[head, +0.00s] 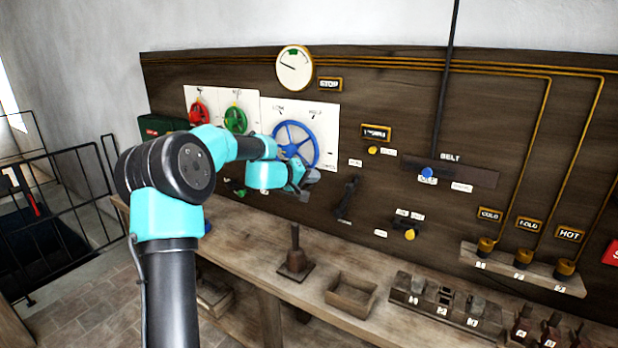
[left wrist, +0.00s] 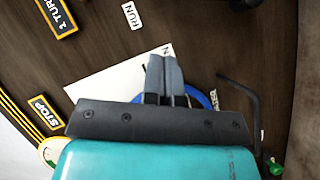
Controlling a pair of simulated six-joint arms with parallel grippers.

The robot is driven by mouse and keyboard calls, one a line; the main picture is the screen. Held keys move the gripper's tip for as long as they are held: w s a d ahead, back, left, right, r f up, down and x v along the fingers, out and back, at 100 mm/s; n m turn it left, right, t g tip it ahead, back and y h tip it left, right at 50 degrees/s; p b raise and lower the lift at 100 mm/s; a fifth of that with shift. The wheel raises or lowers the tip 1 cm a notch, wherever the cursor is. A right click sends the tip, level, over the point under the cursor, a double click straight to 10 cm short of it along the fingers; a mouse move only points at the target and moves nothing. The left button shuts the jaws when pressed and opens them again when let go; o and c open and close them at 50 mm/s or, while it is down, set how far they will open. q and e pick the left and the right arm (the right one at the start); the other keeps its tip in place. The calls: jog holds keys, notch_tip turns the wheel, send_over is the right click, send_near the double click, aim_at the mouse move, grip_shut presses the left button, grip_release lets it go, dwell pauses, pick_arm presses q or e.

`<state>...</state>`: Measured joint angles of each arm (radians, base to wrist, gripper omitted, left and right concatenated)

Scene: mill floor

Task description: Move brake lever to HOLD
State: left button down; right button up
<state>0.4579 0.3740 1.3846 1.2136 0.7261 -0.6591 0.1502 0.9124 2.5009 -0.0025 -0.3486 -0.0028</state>
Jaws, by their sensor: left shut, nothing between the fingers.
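A dark lever (head: 348,197), which appears to be the brake lever, is mounted on the wooden panel right of the blue handwheel (head: 295,145). It leans with its top to the right. A small white label (head: 355,162) is above it and another (head: 344,222) below; the upper reads RUN (left wrist: 131,15) in the left wrist view. I cannot read HOLD on the lower one. My left gripper (head: 308,186) is shut and empty, left of the lever and below the blue wheel, apart from the lever. Its closed fingers (left wrist: 165,78) show in the left wrist view. My right gripper is not in view.
A yellow knob (head: 372,150), a blue belt knob (head: 427,173) and another yellow knob (head: 410,234) are right of the lever. The bench (head: 262,240) below carries a dark handled block (head: 295,257) and an open wooden box (head: 351,295). Red (head: 199,112) and green (head: 235,119) wheels are left.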

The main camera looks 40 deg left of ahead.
pick_arm(q)
jog(key=w+d+f, duration=0.3)
jog(key=w+d, duration=0.2)
jog(key=w, duration=0.2)
jog(key=shift+d+f, duration=0.3)
jog(key=shift+d, duration=0.1)
